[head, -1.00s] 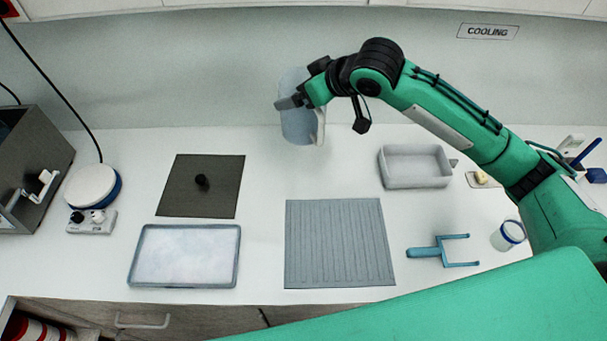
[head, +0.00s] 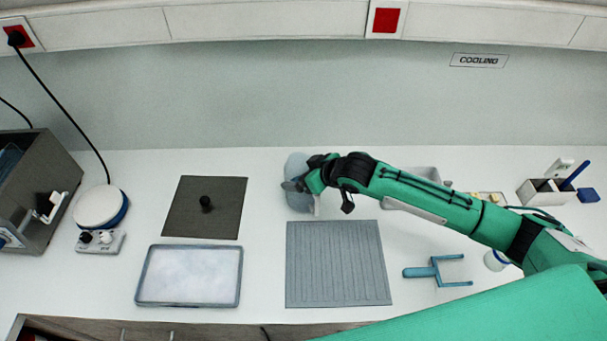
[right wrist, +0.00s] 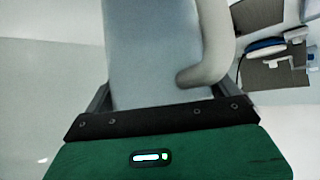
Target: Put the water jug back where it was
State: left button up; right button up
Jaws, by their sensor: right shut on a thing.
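The pale grey-blue water jug (head: 297,166) is at the back middle of the counter in the head view, behind the grey ribbed mat. My right gripper (head: 300,186) is shut on it from the right. In the right wrist view the jug (right wrist: 152,55) fills the space between the fingers, upright along the picture, with its light handle (right wrist: 217,45) on the right. The jug looks low, at or close to the counter top; I cannot tell whether its base touches, as the gripper hides part of it. My left gripper is not in view.
The ribbed mat (head: 338,265) lies in front of the jug. A dark mat (head: 190,220) with a black knob and a shallow tray (head: 190,276) are to the left. A blue fork-like tool (head: 436,271) lies right. My right arm partly covers a grey basin (head: 425,174).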

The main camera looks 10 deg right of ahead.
jog(key=shift+f, duration=0.8)
jog(key=shift+f, duration=0.1)
jog(key=o, duration=1.7)
jog(key=shift+f, duration=0.1)
jog(key=shift+o, duration=0.2)
jog(key=b+v, duration=0.3)
jog(key=v, duration=0.9)
jog(key=shift+s, duration=0.1)
